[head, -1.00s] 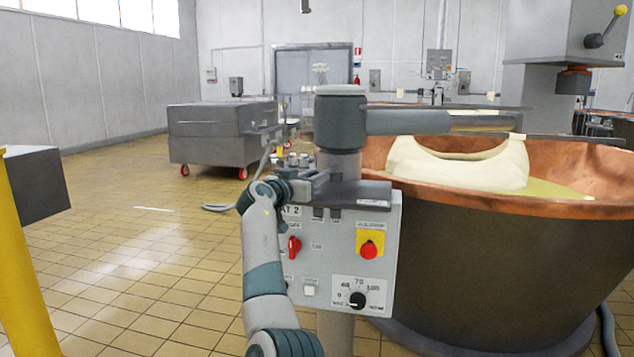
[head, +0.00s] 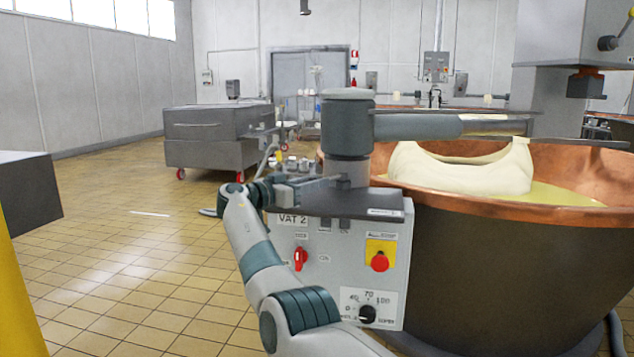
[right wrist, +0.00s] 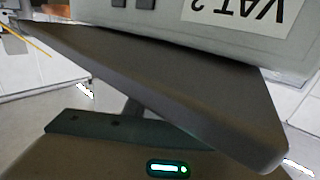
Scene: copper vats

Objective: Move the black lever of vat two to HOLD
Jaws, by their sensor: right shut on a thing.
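The grey VAT 2 control box (head: 335,270) faces me in the head view. At its lower right a black lever knob (head: 367,314) sits on a white scale plate. The small labels, HOLD among them, are too small to read for sure, as is where the knob points. My right gripper (head: 325,184) is above the box's dark hood (head: 375,206), by the grey post, well away from the knob. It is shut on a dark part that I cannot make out. The right wrist view shows the hood (right wrist: 170,85) and the upside-down VAT 2 label (right wrist: 240,12). My left gripper is not in view.
A red switch (head: 300,259) and a red stop button on a yellow plate (head: 380,262) share the box front. The copper vat (head: 490,265) stands close on the right. A grey wheeled cart (head: 215,137) is behind. Tiled floor (head: 120,245) lies free at left.

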